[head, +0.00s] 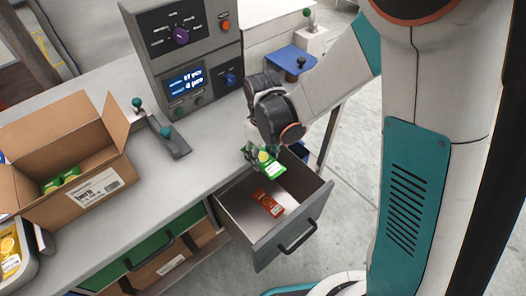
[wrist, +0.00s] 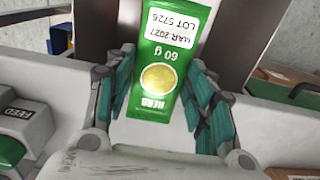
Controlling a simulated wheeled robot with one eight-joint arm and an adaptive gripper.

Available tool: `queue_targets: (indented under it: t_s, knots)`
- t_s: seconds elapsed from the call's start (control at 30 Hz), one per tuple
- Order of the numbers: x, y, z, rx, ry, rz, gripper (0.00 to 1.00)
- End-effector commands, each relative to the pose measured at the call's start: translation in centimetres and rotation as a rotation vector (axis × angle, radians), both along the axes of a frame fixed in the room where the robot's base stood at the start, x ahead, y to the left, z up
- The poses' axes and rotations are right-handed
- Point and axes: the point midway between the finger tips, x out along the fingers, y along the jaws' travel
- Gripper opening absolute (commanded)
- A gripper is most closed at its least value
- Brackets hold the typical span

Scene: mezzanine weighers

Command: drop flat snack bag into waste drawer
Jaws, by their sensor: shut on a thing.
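My gripper (head: 262,150) is shut on a green flat snack bag (head: 268,163) and holds it over the back part of the open waste drawer (head: 285,232). In the wrist view the bag (wrist: 160,75) hangs between the two teal fingers (wrist: 160,105). Its label reads HERB, 60 g, with a lot number on a white patch. A red bag (head: 268,202) lies flat on the drawer floor. The gripper and arm hide part of the drawer's back end.
A grey control panel (head: 190,60) stands behind on the grey worktop (head: 150,190). An open cardboard box (head: 95,187) with green bags is at the left. A lever bracket (head: 162,130) stands between them. A green drawer front (head: 140,250) is below the worktop.

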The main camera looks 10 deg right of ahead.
Motion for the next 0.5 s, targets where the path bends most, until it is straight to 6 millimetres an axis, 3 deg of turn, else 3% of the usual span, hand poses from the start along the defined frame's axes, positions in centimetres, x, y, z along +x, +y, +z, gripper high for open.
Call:
queue_targets:
  t_s: [0.1, 0.37, 0.4, 0.5]
  knots:
    - [0.01, -0.01, -1.00, 0.000, 0.000, 0.000, 0.26]
    - [0.00, -0.01, -1.04, 0.000, 0.000, -0.001, 0.26]
    - [0.00, -0.01, -1.03, 0.000, 0.000, -0.001, 0.52]
    - [0.00, -0.01, -1.03, 0.000, 0.000, -0.001, 0.73]
